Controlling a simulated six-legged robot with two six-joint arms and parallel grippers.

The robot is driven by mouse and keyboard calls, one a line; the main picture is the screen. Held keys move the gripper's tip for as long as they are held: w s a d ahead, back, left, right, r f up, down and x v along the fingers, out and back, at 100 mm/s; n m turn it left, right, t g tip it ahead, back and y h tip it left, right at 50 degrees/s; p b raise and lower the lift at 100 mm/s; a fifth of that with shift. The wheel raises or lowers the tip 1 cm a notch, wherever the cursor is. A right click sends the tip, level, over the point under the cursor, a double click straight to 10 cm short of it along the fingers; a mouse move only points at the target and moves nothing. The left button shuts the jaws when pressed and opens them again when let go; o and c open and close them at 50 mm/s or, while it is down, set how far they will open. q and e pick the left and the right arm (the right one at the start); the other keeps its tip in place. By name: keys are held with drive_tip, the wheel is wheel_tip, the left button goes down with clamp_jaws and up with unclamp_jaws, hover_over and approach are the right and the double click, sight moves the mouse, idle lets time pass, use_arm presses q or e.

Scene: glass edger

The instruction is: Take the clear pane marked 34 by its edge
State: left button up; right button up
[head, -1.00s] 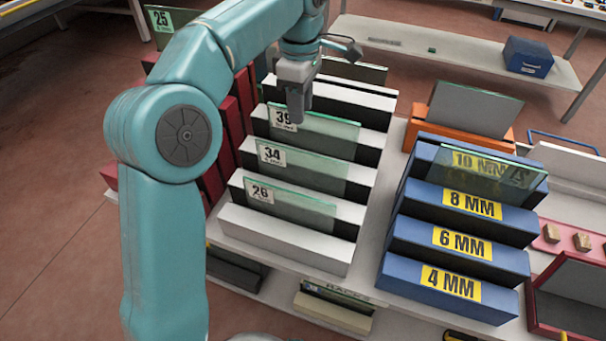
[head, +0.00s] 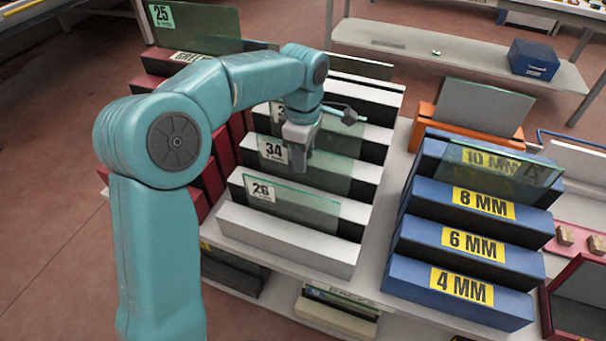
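The clear pane marked 34 (head: 332,172) stands upright in a slot of the white stepped rack (head: 290,240), its label at the left end. My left gripper (head: 299,165) points down at its top edge, just right of the label, and covers part of the pane. I cannot tell whether the fingers straddle the edge or are in front of it, or how far apart they are. The clear pane marked 26 (head: 300,205) stands in front. Another clear pane (head: 340,138) stands behind, its label mostly hidden by my gripper. My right gripper is not in view.
Blue racks marked 10, 8, 6 and 4 MM (head: 460,285) stand to the right, with a pane in the rearmost. Dark red racks (head: 185,195) stand left, partly behind my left arm. A green pane marked 25 (head: 205,25) stands at the back left.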

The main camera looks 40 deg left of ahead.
use_arm(q)
clamp_jaws()
idle(1.4)
